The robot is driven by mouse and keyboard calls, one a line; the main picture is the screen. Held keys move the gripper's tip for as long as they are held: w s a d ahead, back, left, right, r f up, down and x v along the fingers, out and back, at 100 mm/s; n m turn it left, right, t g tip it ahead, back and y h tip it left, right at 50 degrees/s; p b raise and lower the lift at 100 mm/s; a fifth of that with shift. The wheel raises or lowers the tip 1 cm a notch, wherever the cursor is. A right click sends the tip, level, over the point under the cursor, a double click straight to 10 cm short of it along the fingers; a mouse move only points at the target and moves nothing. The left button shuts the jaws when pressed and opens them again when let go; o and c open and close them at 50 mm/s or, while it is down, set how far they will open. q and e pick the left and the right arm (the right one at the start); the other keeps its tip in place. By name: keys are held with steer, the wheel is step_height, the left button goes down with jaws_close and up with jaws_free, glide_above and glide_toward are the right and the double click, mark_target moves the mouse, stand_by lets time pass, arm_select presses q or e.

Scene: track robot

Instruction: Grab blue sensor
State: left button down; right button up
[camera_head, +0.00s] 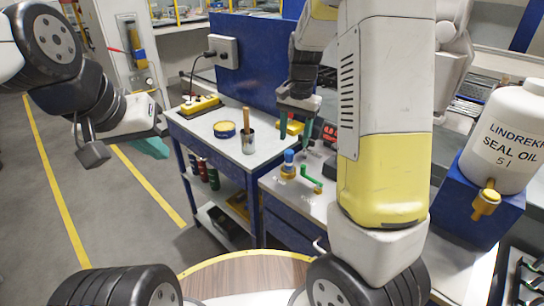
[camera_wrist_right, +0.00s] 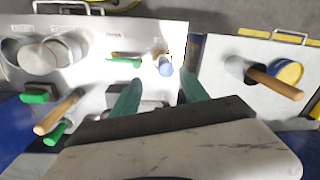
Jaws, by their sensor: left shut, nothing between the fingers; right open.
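The blue sensor (camera_head: 289,160) stands on the light worktop, blue on top with a yellowish base. It also shows in the right wrist view (camera_wrist_right: 165,66), just beyond the fingertips and between their lines. My right gripper (camera_head: 296,132) is open and empty above the worktop, teal fingers pointing down, a little above and behind the sensor in the head picture. Its fingers flank a gap in the right wrist view (camera_wrist_right: 158,88). My left gripper (camera_head: 152,150) is shut and empty, out over the floor at the left.
A green-handled item (camera_head: 311,180) lies close beside the sensor. A cup with a wooden handle (camera_head: 248,141) and a yellow tin (camera_head: 224,129) stand on the neighbouring bench. A large white oil container (camera_head: 505,135) stands at right. My right arm hides part of the worktop.

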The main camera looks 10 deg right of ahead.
mark_target(289, 159)
steer(key=shift+w+a+f+h, duration=0.15)
steer(key=shift+w+f, duration=0.15)
steer(key=shift+f, duration=0.25)
steer(key=shift+w+a+f+h, duration=0.15)
steer(key=shift+w+f, duration=0.15)
steer(key=shift+f, duration=0.25)
steer(key=shift+f+m, duration=0.3)
steer(key=shift+f, duration=0.05)
steer(key=f, duration=0.7)
steer(key=shift+a+f, duration=0.1)
steer(key=shift+a, duration=0.1)
jaws_close()
